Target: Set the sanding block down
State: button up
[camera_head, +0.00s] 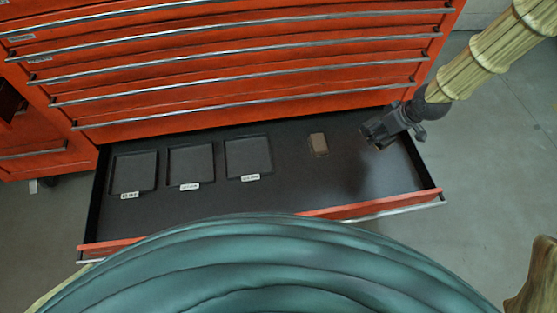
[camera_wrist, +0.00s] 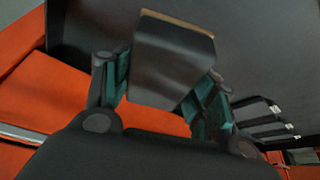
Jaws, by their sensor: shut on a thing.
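My gripper (camera_head: 372,132) is over the right end of the open drawer in the head view. In the wrist view its teal-padded fingers (camera_wrist: 165,90) are shut on a dark grey block with a tan edge, the sanding block (camera_wrist: 165,65). The block sits between both pads, tilted in the picture. In the head view it is hard to tell apart from the dark fingers. The open drawer (camera_head: 285,185) has a dark floor. I cannot tell how high the block is above it.
A small brown block (camera_head: 318,144) lies on the drawer floor, left of my gripper. Three shallow labelled trays, the nearest one (camera_head: 249,157) included, look empty at the left. The orange drawer front (camera_head: 370,207) and cabinet (camera_head: 250,70) bound the space. Floor around the brown block is clear.

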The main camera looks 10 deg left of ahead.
aim_at(390, 140)
jog(key=shift+f+b, duration=2.7)
jog(key=shift+f, duration=2.3)
jog(key=shift+f, duration=0.15)
jog(key=o, duration=1.1)
jog(key=p+v, duration=0.5)
jog(key=v, duration=0.7)
jog(key=shift+a+p, duration=0.1)
jog(key=shift+p, duration=0.2)
